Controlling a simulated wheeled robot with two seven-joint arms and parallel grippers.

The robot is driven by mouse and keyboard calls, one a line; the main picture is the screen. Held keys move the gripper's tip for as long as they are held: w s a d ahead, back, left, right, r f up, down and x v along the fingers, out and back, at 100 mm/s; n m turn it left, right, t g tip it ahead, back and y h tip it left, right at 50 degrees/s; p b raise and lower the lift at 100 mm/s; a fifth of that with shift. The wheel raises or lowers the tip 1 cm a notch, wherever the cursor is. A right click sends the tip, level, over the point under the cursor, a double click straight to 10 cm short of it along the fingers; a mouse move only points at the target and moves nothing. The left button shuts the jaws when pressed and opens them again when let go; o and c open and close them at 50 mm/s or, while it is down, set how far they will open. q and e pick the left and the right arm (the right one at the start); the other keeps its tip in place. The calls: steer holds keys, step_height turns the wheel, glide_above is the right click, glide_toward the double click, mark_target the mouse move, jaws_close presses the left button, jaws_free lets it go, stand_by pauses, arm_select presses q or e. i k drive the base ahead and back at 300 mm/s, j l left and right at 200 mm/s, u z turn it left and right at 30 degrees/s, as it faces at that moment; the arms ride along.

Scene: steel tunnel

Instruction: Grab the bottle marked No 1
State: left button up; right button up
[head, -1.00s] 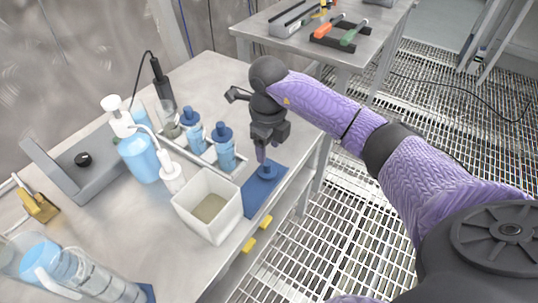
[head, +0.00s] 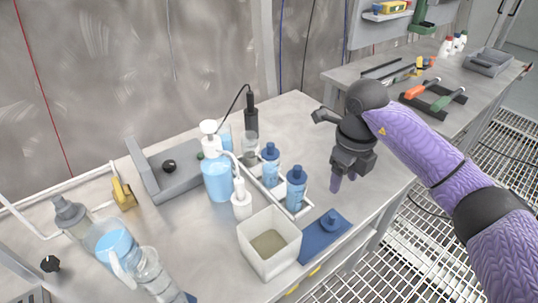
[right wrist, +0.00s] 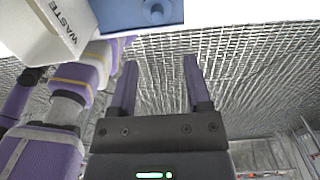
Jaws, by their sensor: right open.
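Two blue-capped bottles with blue liquid stand in a pale rack on the bench in the head view: a nearer one (head: 296,188) and a farther one (head: 270,165). Their labels are too small to read, so I cannot tell which is No 1. My right gripper (head: 346,182) is to the right of both bottles, apart from them, fingers pointing down. In the right wrist view its two fingers (right wrist: 158,85) are spread with nothing between them. No bottle shows in that view. My left gripper is not in view.
A white bin (head: 270,245), marked WASTE in the right wrist view (right wrist: 60,25), stands in front of the rack. A blue mat with a round knob (head: 325,235) lies beside it. A pump bottle (head: 218,178) and white wash bottle (head: 241,200) crowd the rack's left.

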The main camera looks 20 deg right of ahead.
mark_target(250, 149)
steer(key=l+u, duration=1.2)
steer(key=k+l+u, duration=0.15)
steer(key=l+u, duration=0.65)
steer(key=k+l+u, duration=0.1)
steer(key=l+u, duration=0.35)
steer(key=k+l+u, duration=0.15)
steer(key=l+u, duration=0.25)
